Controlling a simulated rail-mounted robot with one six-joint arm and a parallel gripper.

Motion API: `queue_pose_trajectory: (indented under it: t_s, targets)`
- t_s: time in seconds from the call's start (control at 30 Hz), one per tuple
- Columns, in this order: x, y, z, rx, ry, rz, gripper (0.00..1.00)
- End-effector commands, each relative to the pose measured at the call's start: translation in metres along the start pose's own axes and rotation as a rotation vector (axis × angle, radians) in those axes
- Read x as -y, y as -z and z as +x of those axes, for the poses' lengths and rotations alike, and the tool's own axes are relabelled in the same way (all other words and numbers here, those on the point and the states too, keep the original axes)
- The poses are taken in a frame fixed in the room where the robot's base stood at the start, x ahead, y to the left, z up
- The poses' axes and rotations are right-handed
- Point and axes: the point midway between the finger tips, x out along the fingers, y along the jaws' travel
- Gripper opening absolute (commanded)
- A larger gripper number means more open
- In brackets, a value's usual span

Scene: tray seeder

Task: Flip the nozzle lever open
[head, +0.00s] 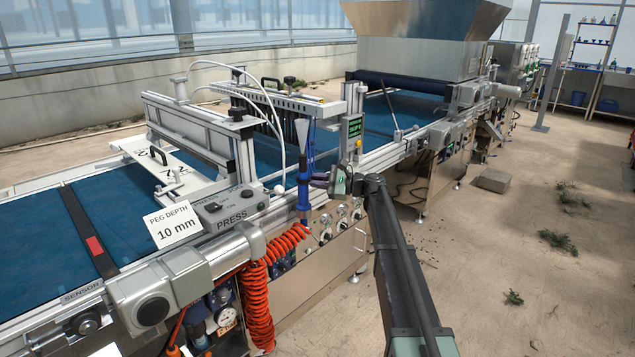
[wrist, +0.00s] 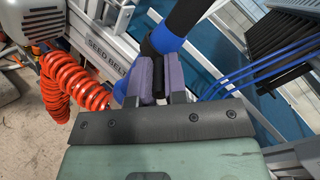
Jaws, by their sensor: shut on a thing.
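A blue and black nozzle tool (head: 303,188) stands upright at the front of the machine, with a grey flared tip (head: 302,132) at its top. My gripper (head: 318,181) reaches it from the right and is shut on its body. In the wrist view, the purple-padded fingers of my gripper (wrist: 158,68) close around a black part of the nozzle tool, whose blue body (wrist: 172,42) runs up to the right. A blue piece (wrist: 129,84) shows left of the left finger. I cannot clearly make out the lever; the fingers may hide it.
An orange coiled hose (head: 257,307) hangs below and left of the tool. The press unit (head: 232,213) stands close to the left, and blue tubes (wrist: 262,68) run close on the right in the wrist view. The floor (head: 500,280) at the right is mostly clear.

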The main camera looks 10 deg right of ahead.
Motion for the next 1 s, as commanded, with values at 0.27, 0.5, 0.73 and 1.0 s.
queue_pose_trajectory:
  t_s: [0.27, 0.5, 0.73, 1.0]
  targets:
    - [0.0, 0.0, 0.0, -0.001, 0.001, 0.0, 0.28]
    - [0.0, 0.0, 0.0, -0.001, 0.001, 0.0, 0.39]
    - [0.0, 0.0, -0.014, -0.002, 0.002, 0.0, 0.39]
    - [0.0, 0.0, -0.08, -0.003, 0.003, 0.0, 0.39]
